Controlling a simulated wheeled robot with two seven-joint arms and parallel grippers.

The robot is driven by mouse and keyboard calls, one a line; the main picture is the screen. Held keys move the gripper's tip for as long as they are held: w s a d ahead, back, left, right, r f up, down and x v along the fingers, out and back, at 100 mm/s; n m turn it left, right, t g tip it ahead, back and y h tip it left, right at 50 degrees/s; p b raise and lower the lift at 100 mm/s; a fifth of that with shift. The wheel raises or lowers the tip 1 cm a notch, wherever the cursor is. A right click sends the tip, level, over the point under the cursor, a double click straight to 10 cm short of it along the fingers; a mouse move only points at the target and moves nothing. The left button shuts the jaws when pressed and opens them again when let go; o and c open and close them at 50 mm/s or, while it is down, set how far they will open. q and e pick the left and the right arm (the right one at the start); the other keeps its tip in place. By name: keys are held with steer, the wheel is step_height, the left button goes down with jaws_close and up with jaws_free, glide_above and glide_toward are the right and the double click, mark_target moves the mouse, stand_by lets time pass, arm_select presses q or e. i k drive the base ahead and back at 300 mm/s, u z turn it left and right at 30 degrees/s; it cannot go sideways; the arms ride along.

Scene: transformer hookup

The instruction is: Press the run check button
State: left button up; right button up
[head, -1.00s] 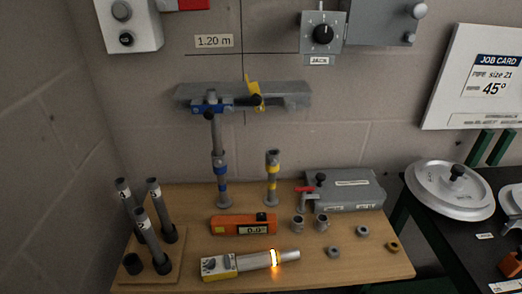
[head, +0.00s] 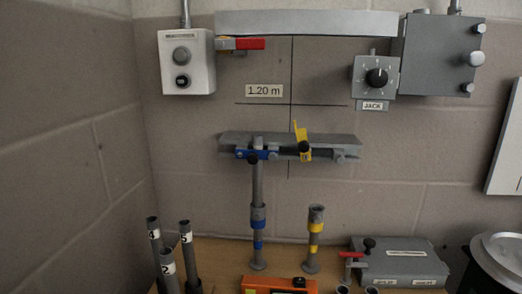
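A light grey control box (head: 187,62) hangs on the wall at the upper left of the head view. It has a dark label strip at its top, too small to read for certain. Below the label is a round grey button (head: 181,56), and under that a smaller round black fitting (head: 183,82). I cannot tell from the label which of these is the run check button. Neither of my grippers shows in the head view, and nothing touches the box.
A red-handled valve (head: 243,44) sits right of the box, below a long grey duct (head: 305,23). A JACK dial box (head: 376,77) is further right. Below, a grey rail (head: 330,148) stands out on a blue-collared post (head: 258,215). Numbered tubes (head: 186,252) stand lower left.

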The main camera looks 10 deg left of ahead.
mark_target(182, 80)
steer(key=u, duration=0.8)
steer(key=k, duration=0.7)
steer(key=u, duration=0.35)
